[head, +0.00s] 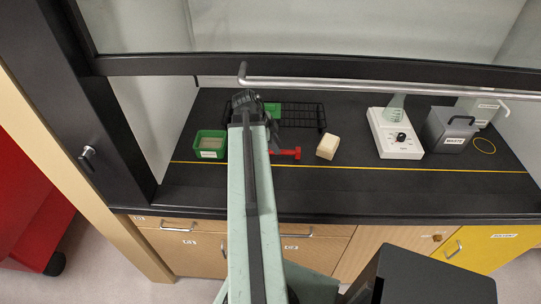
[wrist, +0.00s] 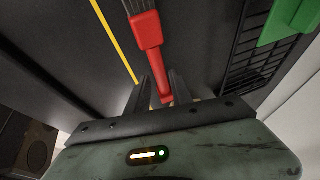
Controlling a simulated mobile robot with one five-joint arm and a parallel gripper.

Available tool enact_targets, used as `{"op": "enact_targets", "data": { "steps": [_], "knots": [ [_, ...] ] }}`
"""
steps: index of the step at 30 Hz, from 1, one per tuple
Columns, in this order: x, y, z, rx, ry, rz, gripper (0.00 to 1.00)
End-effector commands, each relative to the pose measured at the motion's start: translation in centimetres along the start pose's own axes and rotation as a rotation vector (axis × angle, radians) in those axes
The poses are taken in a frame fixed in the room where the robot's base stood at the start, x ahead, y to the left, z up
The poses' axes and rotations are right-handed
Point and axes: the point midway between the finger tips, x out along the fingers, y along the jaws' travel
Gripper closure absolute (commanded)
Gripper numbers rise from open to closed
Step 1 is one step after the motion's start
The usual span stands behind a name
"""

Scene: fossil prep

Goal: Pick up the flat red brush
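The flat red brush (head: 290,153) lies on the black worktop, with its left part hidden behind my arm in the head view. In the wrist view its red handle (wrist: 148,32) runs down between my fingers, and its dark bristle end points to the top edge. My gripper (wrist: 158,76) has its two dark fingers apart, one on each side of the handle. A gap shows between the left finger and the handle. Contact on the right side is not clear. In the head view my gripper is mostly hidden by my arm.
A green labelled bin (head: 209,154) stands left of my arm. A black wire rack (head: 305,114) with a green item is behind the brush. A beige block (head: 327,147) lies to the right. Farther right are a white hotplate (head: 396,149) and a grey waste box (head: 447,138). A sash rail (head: 380,86) crosses above.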

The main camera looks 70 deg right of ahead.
Motion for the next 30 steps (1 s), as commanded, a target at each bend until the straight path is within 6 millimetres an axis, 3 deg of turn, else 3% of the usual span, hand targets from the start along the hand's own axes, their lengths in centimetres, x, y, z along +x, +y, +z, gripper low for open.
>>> {"op": "enact_targets", "data": {
  "steps": [1, 6, 13, 16, 30],
  "knots": [
    [1.6, 0.2, 0.3, 0.001, 0.000, 0.000, 0.73],
    [4.2, 0.1, 0.3, 0.000, -0.001, -0.001, 0.73],
    [3.9, 0.0, 0.1, -0.002, -0.001, -0.001, 0.73],
    [3.8, 0.1, 0.1, -0.002, -0.001, -0.001, 1.00],
    [3.8, 0.1, 0.2, -0.003, -0.001, -0.002, 1.00]
  ]
}}
